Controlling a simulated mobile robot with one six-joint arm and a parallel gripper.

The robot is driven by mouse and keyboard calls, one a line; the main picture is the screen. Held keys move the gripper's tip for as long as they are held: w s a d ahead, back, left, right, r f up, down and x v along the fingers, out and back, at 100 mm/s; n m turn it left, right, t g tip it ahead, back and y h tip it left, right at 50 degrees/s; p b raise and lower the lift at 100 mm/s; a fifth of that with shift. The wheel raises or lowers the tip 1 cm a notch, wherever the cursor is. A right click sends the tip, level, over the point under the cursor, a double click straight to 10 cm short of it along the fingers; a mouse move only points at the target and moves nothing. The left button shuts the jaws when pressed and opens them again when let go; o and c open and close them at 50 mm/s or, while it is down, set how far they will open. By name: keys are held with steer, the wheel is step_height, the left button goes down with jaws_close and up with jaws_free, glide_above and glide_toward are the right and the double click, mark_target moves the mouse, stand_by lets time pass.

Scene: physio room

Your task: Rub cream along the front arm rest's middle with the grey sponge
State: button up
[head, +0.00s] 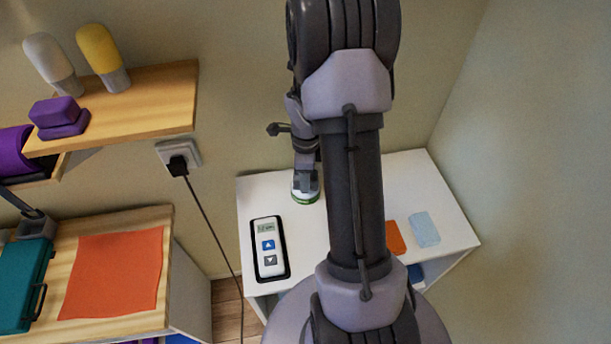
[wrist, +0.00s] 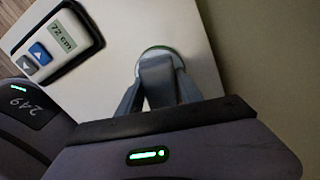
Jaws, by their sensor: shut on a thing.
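My gripper (head: 306,181) is low over the back of a white table, shut on a grey block that looks like the grey sponge; it shows between the fingers in the wrist view (wrist: 157,78). Just under it is a small round white dish with a green rim (head: 305,200), seen also in the wrist view (wrist: 154,49). The sponge covers most of the dish, so I cannot tell whether they touch or whether cream is on it. I cannot make out an arm rest in either view.
The white table (head: 265,195) carries a height handset (head: 269,248) in a dark holder, an orange block (head: 395,238) and a light blue block (head: 424,229). A wall shelf (head: 165,95) with bottles and purple blocks is left. A cable (head: 215,215) hangs from a socket. A wall closes the right.

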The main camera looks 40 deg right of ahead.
steer(key=shift+f+b, duration=0.45)
steer(key=shift+b, duration=0.05)
stand_by(1.3)
steer(key=shift+r, duration=0.1)
step_height(320, 180, up, 7)
steer(key=p, duration=0.4)
steer(key=shift+p, duration=0.3)
steer(key=shift+s, duration=0.1)
